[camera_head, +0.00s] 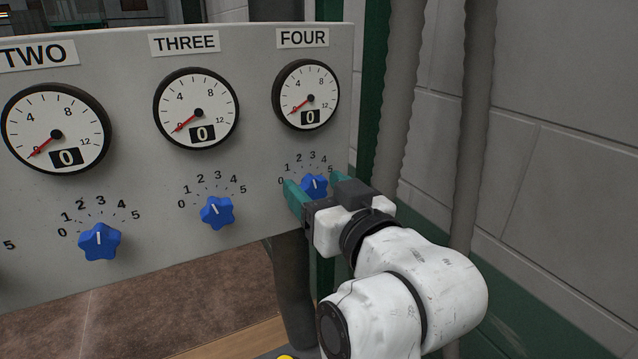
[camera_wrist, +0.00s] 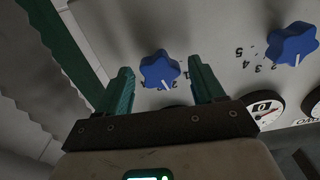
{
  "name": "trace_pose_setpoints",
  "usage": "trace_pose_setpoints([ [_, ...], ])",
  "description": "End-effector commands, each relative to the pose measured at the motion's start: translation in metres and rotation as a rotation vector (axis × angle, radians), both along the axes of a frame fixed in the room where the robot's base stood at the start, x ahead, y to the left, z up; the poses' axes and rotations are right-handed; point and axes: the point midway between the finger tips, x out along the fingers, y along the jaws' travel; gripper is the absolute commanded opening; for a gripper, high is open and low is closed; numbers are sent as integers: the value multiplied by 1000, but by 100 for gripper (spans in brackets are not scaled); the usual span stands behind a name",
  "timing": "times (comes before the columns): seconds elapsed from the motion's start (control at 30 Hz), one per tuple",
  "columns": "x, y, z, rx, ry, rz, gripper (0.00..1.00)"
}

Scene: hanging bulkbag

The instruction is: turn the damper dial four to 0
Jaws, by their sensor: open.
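The damper dial four is a blue star-shaped knob (camera_head: 314,184) under the gauge labelled FOUR (camera_head: 306,95). Its 0 to 5 scale is partly hidden by my gripper. My gripper (camera_head: 310,192) is open in front of the dial. In the wrist view the dial (camera_wrist: 160,70) sits between the two teal fingertips of my gripper (camera_wrist: 160,80), with a gap on each side. The dial's white pointer line points near the 2 in both views. The gauge FOUR reads 0.
Dial three (camera_head: 217,212) and dial two (camera_head: 99,241) sit to the left on the grey panel (camera_head: 150,220). Their gauges read 0. Grey corrugated hoses (camera_head: 405,90) and a block wall (camera_head: 560,100) stand right of the panel.

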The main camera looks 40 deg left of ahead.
Motion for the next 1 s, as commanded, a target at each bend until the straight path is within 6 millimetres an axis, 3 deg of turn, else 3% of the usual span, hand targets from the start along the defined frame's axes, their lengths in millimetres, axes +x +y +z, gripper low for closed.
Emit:
trace_pose_setpoints([
  [0.3,1,2,-1,-1,0,0,67],
  [0.87,1,2,0,-1,0,-1,13],
  [1.0,1,2,-1,-2,-4,-1,12],
])
